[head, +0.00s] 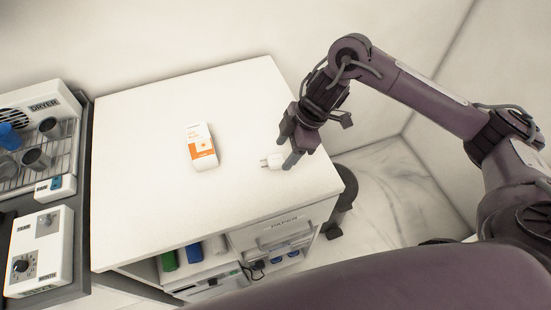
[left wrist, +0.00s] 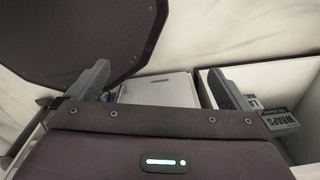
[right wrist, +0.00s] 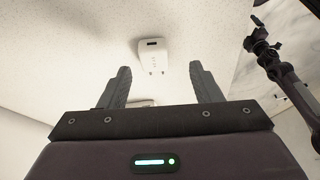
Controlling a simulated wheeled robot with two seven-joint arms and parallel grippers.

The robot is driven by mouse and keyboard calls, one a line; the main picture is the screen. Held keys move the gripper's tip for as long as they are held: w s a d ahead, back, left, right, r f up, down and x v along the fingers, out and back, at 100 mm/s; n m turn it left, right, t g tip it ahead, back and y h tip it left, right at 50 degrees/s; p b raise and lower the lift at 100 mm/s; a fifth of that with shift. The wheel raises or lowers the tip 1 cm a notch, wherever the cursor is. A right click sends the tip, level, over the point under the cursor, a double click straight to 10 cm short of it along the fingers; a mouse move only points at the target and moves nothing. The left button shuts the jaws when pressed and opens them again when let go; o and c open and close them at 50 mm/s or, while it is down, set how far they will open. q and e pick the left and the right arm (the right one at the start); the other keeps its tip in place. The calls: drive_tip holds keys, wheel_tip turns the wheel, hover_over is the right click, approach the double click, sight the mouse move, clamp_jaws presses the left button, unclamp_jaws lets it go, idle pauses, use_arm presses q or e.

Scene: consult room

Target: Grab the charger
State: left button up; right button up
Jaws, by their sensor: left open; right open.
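The white charger (head: 271,162) lies on the white tabletop near its right side, with its two prongs pointing left in the head view. My right gripper (head: 289,152) is open and reaches down close beside the charger, covering part of it. In the right wrist view the charger (right wrist: 153,52) shows just past and between the open fingertips (right wrist: 159,68), prongs toward me; the jaws hold nothing. My left gripper (left wrist: 160,78) is open and empty in the left wrist view, away from the charger. It does not show in the head view.
A white and orange box (head: 201,146) lies on the tabletop (head: 130,200) left of the charger. A dryer rack with cups (head: 37,160) and a tester (head: 40,252) stand at far left. Below the top are shelves and a drawer labelled PAPER (head: 284,229). Much of the tabletop is clear.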

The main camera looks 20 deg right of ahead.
sight(278, 158)
drive_tip(key=f, duration=0.1)
drive_tip(key=w+a+f, duration=0.1)
drive_tip(key=shift+f+p, duration=0.3)
drive_tip(key=shift+p, duration=0.1)
drive_tip(key=shift+a+f, duration=0.2)
drive_tip(key=shift+f, duration=0.5)
drive_tip(key=c, duration=0.6)
use_arm(q)
drive_tip(key=shift+w+d+r, duration=0.1)
drive_tip(key=shift+w+r, duration=0.6)
drive_tip(key=shift+w, duration=0.3)
use_arm(e)
drive_tip(key=c, duration=0.5)
